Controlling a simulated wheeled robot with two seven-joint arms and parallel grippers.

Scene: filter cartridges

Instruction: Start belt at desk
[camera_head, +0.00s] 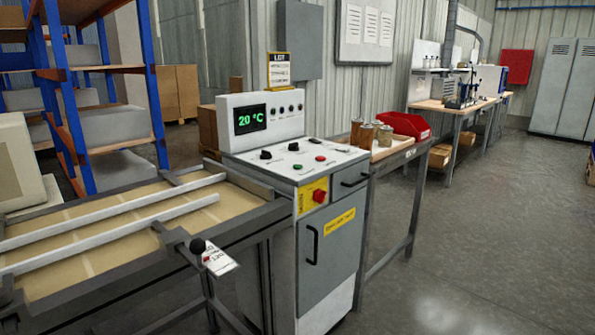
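A white control desk (325,225) stands in the middle of the view. Its upright panel has a dark display (250,119) reading "20 °C" in green, with several small black knobs beside it. The sloped top carries black knobs (266,154), a green button (298,167) and a red button (320,158). A red switch on a yellow plate (319,195) is on the front. A tan belt (120,222) with two pale rails (135,228) runs to the desk from the left. Whether the belt moves cannot be told. Neither gripper is in view.
A lever with a black ball (197,246) and a tag (218,262) stands at the belt's near edge. Behind the desk, a table holds jars (384,137) and a red bin (404,125). Blue shelving (150,75) stands at left. The floor (480,230) at right is clear.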

